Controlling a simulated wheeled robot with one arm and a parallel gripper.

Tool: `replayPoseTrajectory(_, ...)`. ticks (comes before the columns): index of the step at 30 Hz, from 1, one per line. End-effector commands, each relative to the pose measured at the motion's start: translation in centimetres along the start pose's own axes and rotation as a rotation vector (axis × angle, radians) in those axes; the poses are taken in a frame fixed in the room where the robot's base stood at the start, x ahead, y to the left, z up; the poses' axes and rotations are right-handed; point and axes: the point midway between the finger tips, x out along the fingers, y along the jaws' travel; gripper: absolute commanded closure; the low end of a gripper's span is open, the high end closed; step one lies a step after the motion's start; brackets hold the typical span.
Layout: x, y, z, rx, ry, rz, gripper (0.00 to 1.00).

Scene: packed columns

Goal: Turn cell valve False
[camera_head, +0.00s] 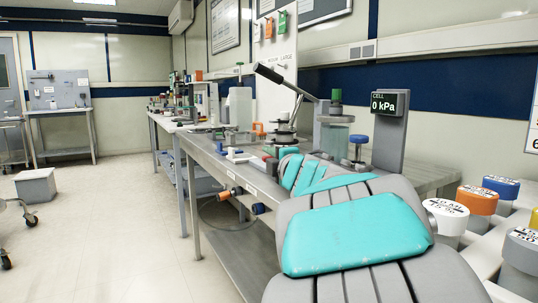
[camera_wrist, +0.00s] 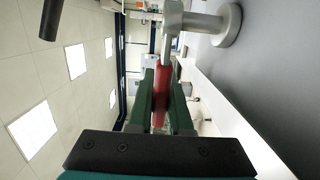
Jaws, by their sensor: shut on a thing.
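My gripper (camera_wrist: 160,100) shows in the wrist view with two dark green fingers shut on a red handle (camera_wrist: 161,82). The handle lies between the fingers and joins a grey metal valve body (camera_wrist: 172,25) at the top of that view. In the head view my teal and grey arm reaches over the bench and hides most of the gripper. The cell display (camera_head: 389,104) reads 0 kPa. A clear cylinder with a green top (camera_head: 335,97) stands left of the display. A blue round knob (camera_head: 359,139) is at its right.
The long grey bench (camera_head: 228,169) carries a lever press (camera_head: 284,84), a white bottle (camera_head: 240,107) and small fittings. Lidded containers (camera_head: 478,199) stand at the right. The floor (camera_head: 110,225) at left is mostly clear.

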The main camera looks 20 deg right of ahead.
Motion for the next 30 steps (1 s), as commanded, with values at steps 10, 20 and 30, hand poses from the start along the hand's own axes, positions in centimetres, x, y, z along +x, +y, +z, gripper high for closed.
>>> replayPoseTrajectory(10, 0.03, -0.01, 0.0, 0.0, -0.001, 0.0, 0.63)
replayPoseTrajectory(20, 0.03, 0.0, 0.0, 0.0, -0.001, 0.0, 0.53)
replayPoseTrajectory(30, 0.3, -0.24, 0.01, 0.0, -0.037, 0.001, 0.53)
